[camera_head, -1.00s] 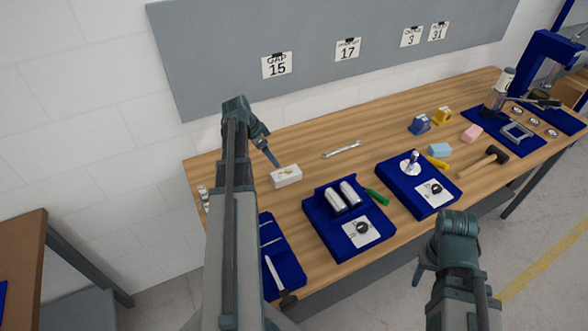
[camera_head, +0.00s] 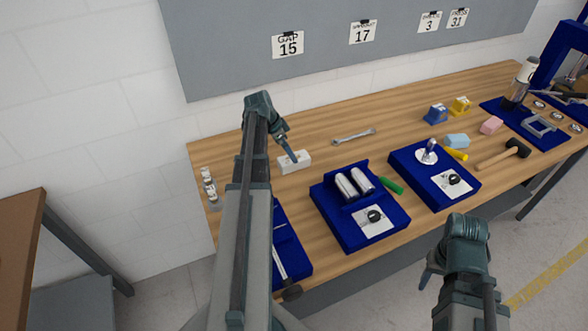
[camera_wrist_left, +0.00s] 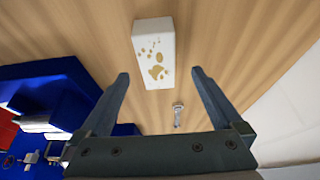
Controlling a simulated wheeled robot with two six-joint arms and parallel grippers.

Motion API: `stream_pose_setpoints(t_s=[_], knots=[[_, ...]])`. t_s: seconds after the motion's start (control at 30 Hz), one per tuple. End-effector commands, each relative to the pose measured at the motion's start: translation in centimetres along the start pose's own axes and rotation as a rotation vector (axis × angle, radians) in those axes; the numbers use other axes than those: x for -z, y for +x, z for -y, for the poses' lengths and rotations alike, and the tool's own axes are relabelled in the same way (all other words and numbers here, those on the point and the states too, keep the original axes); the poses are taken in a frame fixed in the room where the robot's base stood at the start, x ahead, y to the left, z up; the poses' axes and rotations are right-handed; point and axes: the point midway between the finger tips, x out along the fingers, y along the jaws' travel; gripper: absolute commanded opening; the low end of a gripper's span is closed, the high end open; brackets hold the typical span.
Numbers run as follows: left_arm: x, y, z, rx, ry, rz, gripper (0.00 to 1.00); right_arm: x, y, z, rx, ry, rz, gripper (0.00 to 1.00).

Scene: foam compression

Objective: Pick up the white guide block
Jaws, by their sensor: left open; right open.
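The white guide block (camera_head: 294,162) lies on the wooden bench near its left back part. In the left wrist view the white guide block (camera_wrist_left: 155,55) shows brownish spots on its face and lies beyond the fingertips, roughly between their lines. My left gripper (camera_wrist_left: 160,75) is open and empty. In the head view my left gripper (camera_head: 290,155) is at the block, its finger overlapping the block in the picture; I cannot tell whether it touches. My right gripper (camera_head: 430,270) is open and empty in front of the bench, away from the block.
A wrench (camera_head: 354,135) lies right of the block. A blue tray with metal cylinders (camera_head: 340,232) and another blue tray (camera_head: 405,165) stand to the right. Small bottles (camera_head: 209,187) stand at the left edge. Bare bench (camera_head: 300,190) surrounds the block.

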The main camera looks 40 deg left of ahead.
Motion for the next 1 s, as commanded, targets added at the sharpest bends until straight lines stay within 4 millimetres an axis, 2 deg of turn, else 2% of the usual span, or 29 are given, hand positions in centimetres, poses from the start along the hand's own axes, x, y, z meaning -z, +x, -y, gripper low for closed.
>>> stream_pose_setpoints(t_s=[0.03,0.2,0.33,0.7,1.0], knots=[[-0.1,0.5,0.0,0.000,0.000,0.000,1.00,0.0,0.5,0.1,0.000,0.000,0.000,0.50],[0.0,0.5,0.0,0.000,0.000,0.000,1.00,0.0,0.4,0.0,0.000,0.000,0.000,0.50],[0.0,1.1,-0.1,0.000,0.001,0.000,1.00,0.1,1.1,0.1,0.000,0.000,0.000,0.50],[-0.1,5.5,-0.3,0.000,0.001,0.000,1.00,0.3,5.1,0.5,0.000,0.000,0.000,0.50],[0.1,5.5,-0.4,0.000,0.000,0.000,1.00,0.3,5.0,0.5,0.000,0.000,0.000,0.50]])
